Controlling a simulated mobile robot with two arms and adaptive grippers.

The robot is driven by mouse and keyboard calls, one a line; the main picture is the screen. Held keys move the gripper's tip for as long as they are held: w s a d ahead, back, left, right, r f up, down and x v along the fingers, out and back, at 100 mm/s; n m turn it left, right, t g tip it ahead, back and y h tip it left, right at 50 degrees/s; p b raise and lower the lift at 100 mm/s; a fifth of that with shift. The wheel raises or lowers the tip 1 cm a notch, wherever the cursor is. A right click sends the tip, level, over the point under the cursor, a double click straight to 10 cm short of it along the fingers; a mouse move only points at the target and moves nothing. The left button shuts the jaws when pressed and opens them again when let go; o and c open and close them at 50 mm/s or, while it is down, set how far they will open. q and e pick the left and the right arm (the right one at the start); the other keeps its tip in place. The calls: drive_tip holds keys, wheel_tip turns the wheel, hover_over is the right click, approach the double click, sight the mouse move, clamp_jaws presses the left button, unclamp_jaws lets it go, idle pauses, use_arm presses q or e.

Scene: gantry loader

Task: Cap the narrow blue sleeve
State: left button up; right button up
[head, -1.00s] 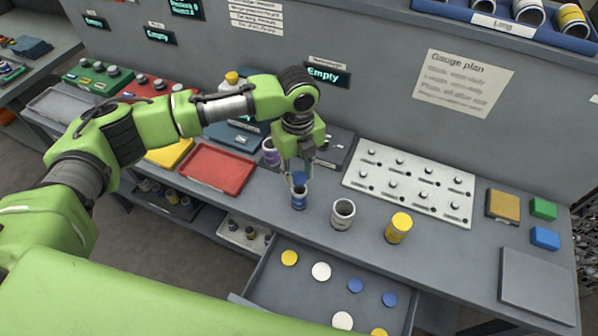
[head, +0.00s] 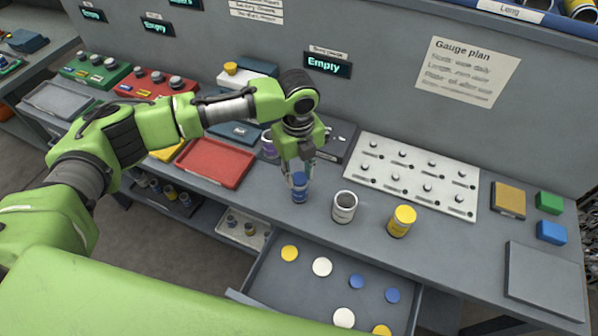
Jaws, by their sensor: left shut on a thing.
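The narrow blue sleeve (head: 300,195) stands upright on the bench, left of the other sleeves. My left gripper (head: 299,174) points down right over it and is shut on a blue cap (head: 299,180). The cap sits at the top of the sleeve, and its lower edge appears to touch the rim. The fingers hide part of the cap, so I cannot tell how firmly it is seated. Two loose blue caps (head: 356,282) lie in the open drawer. My right gripper is not in view.
A wider sleeve with an open top (head: 344,207) and a yellow-capped sleeve (head: 402,221) stand to the right. Behind them is a white peg board (head: 411,176). The open drawer (head: 316,300) juts out in front. A red tray (head: 215,163) lies to the left.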

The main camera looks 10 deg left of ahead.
use_arm(q)
drive_tip(key=shift+s+f, duration=0.1)
drive_tip(key=shift+f, duration=0.15)
drive_tip(key=o, duration=0.9)
drive_tip(key=shift+c, duration=0.2)
drive_tip(key=shift+r, duration=0.4)
wheel_tip(320, 180, up, 11)
drive_tip(key=shift+r, duration=0.15)
